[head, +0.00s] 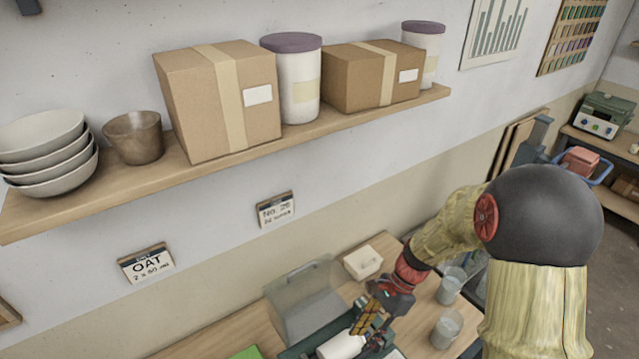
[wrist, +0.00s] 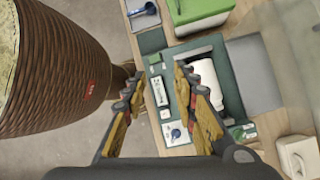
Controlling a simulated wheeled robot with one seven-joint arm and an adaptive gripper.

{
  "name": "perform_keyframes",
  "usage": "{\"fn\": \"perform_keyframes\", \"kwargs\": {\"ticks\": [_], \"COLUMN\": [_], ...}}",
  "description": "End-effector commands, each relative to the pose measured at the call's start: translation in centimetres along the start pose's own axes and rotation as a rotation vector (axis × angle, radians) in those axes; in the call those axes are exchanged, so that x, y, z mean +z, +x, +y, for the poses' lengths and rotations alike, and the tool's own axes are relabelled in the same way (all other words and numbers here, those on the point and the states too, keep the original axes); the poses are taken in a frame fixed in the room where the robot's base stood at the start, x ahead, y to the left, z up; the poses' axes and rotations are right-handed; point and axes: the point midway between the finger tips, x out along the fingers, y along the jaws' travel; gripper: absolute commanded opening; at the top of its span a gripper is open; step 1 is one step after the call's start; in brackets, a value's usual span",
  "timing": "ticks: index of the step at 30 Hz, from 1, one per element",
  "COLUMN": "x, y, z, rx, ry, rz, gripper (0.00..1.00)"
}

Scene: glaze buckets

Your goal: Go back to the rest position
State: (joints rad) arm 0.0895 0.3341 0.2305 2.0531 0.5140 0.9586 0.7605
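My gripper (head: 366,318) is over the bench, close above a white cylindrical container (head: 342,346) in the head view. In the wrist view my gripper (wrist: 158,92) has its yellow-padded fingers spread wide apart with nothing between them. There the white container (wrist: 206,84) lies in a dark green tray (wrist: 232,62), partly behind the right finger. My arm reaches in from the right in the head view, bent down toward the bench.
A clear bin (head: 302,295) stands left of my gripper, a white box (head: 362,262) behind it. Two glass cups (head: 450,288) (head: 446,328) stand to the right, near my arm. A wall shelf (head: 210,180) above holds boxes (head: 220,100), jars and bowls. A green-lidded box (wrist: 200,12) shows in the wrist view.

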Motion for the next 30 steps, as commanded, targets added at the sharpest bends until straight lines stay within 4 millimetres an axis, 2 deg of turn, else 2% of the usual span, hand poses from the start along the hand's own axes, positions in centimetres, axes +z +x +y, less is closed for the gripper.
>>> {"fn": "perform_keyframes", "kwargs": {"ticks": [1,6,15,21,30], "x": [-0.4,-1.1,-2.3,-3.1,-3.2], "y": [0.1,-1.3,-2.2,-1.9,-0.3], "z": [0.8,3.7,8.3,11.0,13.8], "rx": [-0.007,0.003,0.053,0.063,-0.039], "ry": [-0.129,-0.526,-1.018,-1.178,-1.244], "rz": [0.045,0.194,0.463,0.646,0.893], "gripper": [0.28,0.28,0.28,0.28,0.28]}}
